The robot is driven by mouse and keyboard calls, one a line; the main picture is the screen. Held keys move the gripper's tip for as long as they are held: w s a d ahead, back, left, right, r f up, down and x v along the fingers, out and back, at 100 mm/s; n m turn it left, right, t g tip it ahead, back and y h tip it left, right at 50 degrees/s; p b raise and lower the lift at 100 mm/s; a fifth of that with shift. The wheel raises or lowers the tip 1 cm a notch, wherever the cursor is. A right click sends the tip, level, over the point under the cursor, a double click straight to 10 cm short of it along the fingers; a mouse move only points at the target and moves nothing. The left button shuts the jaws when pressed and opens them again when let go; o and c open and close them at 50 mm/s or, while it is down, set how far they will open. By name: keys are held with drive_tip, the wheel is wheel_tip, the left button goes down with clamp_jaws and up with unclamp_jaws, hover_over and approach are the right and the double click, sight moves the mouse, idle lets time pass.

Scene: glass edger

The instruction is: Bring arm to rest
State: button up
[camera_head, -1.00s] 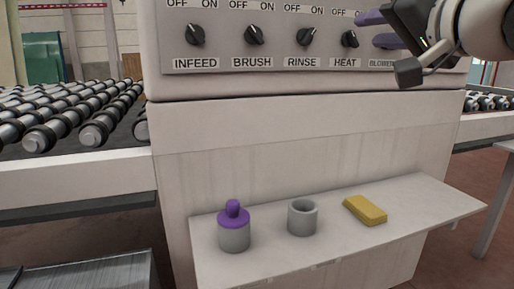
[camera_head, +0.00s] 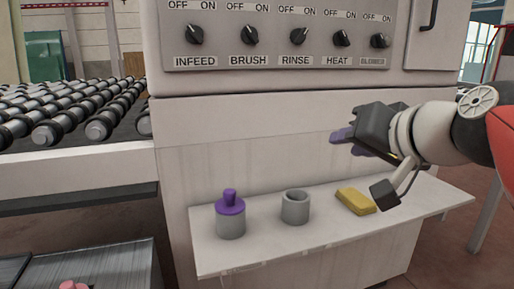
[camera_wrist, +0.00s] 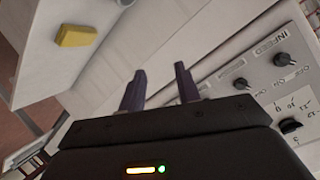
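My gripper (camera_head: 341,140) is in front of the white machine's lower panel, above the right part of the shelf and below the row of knobs. In the wrist view my gripper (camera_wrist: 160,88) has its two purple fingers apart, with nothing between them. The row of knobs (camera_head: 299,37) runs from INFEED to BLOWER on the control panel (camera_head: 216,18). The gripper is clear of the knobs and of the shelf.
The shelf (camera_head: 290,240) holds a grey jar with a purple top (camera_head: 230,217), an open grey cup (camera_head: 296,207) and a yellow block (camera_head: 355,201), also in the wrist view (camera_wrist: 76,36). A roller conveyor (camera_head: 70,115) stands at left.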

drive_tip(key=s+f+g+h, duration=0.1)
drive_tip(key=s+f, duration=0.3)
drive_tip(key=f, duration=0.5)
drive_tip(key=s+f+n+g+h, duration=0.1)
drive_tip(key=s+f+g, duration=0.2)
drive_tip(key=f, duration=0.7)
drive_tip(key=s+f+n+g+h, duration=0.1)
drive_tip(key=s+f+g+h, duration=0.1)
drive_tip(key=s+f, duration=0.3)
wheel_tip(320, 180, down, 5)
drive_tip(key=shift+s+r+g, duration=0.15)
drive_tip(key=shift+s+g, duration=0.2)
drive_tip(key=shift+g, duration=0.25)
